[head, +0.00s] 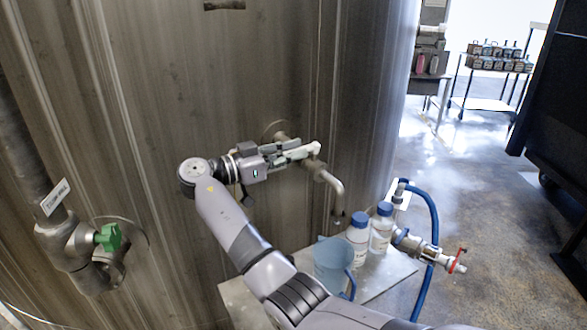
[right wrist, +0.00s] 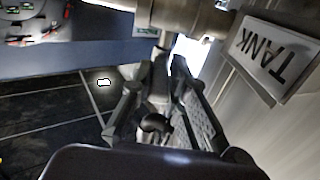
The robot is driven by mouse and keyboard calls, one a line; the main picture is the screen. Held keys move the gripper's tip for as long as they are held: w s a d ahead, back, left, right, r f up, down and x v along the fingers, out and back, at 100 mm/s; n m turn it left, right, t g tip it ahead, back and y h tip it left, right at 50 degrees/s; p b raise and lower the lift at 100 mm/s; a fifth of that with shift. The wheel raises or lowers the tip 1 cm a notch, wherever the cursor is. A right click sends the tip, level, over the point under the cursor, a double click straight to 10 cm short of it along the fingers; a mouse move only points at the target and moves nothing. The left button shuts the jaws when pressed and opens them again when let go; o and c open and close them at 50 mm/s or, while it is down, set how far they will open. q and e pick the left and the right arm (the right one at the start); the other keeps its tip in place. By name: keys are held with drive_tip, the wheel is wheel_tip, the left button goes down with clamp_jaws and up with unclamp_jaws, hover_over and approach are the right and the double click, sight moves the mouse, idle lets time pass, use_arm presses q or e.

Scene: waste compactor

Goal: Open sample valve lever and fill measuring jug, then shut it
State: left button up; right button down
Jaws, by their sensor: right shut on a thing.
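The sample valve's bent metal spout (head: 334,186) sticks out of the large steel tank and points down. My right gripper (head: 306,152) is at the valve, its fingers shut on the valve lever; the black lever end (right wrist: 155,123) shows between the fingers in the right wrist view. The gripper hides most of the lever, so its exact angle cannot be told. The translucent blue measuring jug (head: 332,262) stands upright on a small metal table, roughly below the spout. My arm covers part of it. No stream shows at the spout, and the jug's level cannot be told. My left gripper is out of view.
Two white bottles with blue caps (head: 357,232) stand right of the jug on the table (head: 385,277). A blue hose (head: 434,215) and a red-handled valve (head: 457,261) are beside them. A green-handled valve (head: 108,237) is on the left. Open floor lies right.

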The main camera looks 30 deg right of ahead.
drive_tip(key=shift+w+r, duration=0.1)
idle(0.4)
drive_tip(key=c, duration=1.6)
unclamp_jaws()
drive_tip(key=shift+a, duration=0.1)
drive_tip(key=shift+o, duration=0.2)
drive_tip(key=a, duration=1.2)
drive_tip(key=shift+w, duration=0.4)
